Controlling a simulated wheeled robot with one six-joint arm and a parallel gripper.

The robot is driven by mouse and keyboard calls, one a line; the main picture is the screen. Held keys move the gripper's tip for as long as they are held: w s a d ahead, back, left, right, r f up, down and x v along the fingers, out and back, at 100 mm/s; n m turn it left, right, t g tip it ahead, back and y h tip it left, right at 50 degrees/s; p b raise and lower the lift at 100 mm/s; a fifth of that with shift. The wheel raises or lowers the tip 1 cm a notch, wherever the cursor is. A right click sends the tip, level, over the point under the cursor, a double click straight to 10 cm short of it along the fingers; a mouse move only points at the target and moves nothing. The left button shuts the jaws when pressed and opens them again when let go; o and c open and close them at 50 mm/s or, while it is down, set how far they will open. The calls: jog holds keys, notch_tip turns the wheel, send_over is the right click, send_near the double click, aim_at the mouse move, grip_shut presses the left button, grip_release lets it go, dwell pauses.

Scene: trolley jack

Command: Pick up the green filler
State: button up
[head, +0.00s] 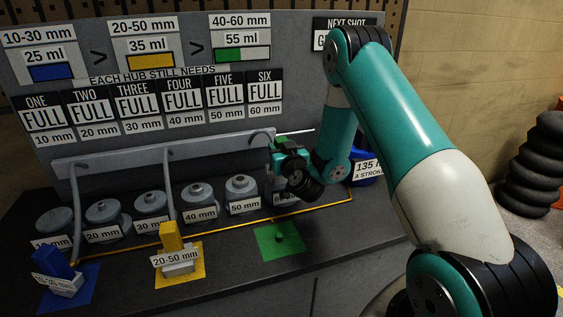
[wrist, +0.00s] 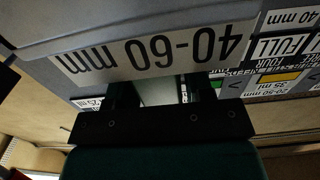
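The green filler is partly hidden by my gripper (head: 281,161). A bit of its green (head: 281,140) shows just above the gripper, near the rightmost hub. In the wrist view its grey body with an upside-down 40-60 mm label (wrist: 150,52) fills the top, very close. My gripper's two dark fingers (wrist: 165,92) stand apart just below that label.
A row of several grey hubs (head: 241,190) stands behind, with hooked hoses. The yellow filler (head: 171,238) and blue filler (head: 55,268) stand on their mats at the front left. The sign board (head: 190,65) rises close behind. A blue object (head: 367,182) is right of the gripper.

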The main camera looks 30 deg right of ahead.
jog(key=c, duration=0.6)
jog(key=shift+r, duration=0.1)
notch_tip(320, 180, up, 20)
jog(key=p, duration=1.8)
